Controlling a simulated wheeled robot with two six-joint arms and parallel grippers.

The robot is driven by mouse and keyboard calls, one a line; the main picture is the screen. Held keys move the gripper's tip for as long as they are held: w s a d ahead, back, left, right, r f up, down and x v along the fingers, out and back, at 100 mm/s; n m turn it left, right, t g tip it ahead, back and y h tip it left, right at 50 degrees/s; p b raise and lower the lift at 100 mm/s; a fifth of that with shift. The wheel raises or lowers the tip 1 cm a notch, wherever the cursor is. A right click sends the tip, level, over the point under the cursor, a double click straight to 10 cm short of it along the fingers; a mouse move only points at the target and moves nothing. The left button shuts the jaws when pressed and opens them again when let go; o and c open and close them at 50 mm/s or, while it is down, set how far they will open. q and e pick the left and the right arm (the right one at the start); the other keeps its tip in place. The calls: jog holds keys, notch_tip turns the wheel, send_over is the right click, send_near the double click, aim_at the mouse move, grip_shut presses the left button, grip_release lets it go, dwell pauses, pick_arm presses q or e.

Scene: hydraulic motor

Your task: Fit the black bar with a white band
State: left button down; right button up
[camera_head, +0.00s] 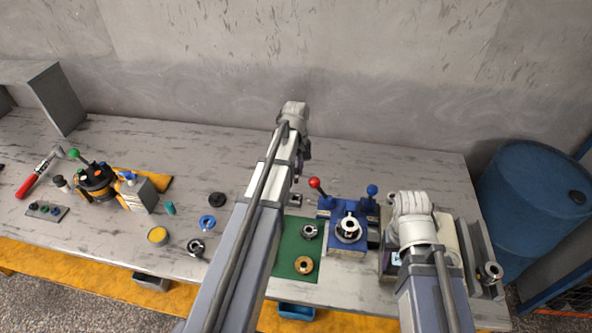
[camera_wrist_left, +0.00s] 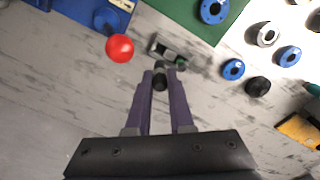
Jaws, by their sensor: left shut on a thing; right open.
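My left gripper (camera_head: 302,172) hangs over the table behind the green mat. In the left wrist view its purple fingers (camera_wrist_left: 160,92) are shut on a small black bar (camera_wrist_left: 160,78). The bar's white band cannot be made out clearly. A small grey metal block (camera_wrist_left: 168,49) lies just beyond the fingertips; it also shows in the head view (camera_head: 296,199). The blue fixture (camera_head: 345,245) stands to the right, with a red-knobbed lever (camera_head: 315,183), a blue-knobbed lever and a metal ring on top. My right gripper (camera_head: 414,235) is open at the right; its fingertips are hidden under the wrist.
The green mat (camera_head: 288,262) bears a metal ring and a brass ring. Left of it lie a blue ring (camera_head: 207,222), a black cap (camera_head: 217,199) and a yellow-topped cup (camera_head: 157,236). A black-and-orange lever device (camera_head: 97,182) stands further left. The table's back strip is mostly clear.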

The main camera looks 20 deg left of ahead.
pick_arm(q)
jog(key=shift+r+p, duration=1.2)
jog(key=shift+r, duration=0.2)
pick_arm(e)
jog(key=shift+r, duration=1.35)
pick_arm(q)
jog(key=shift+d, duration=0.1)
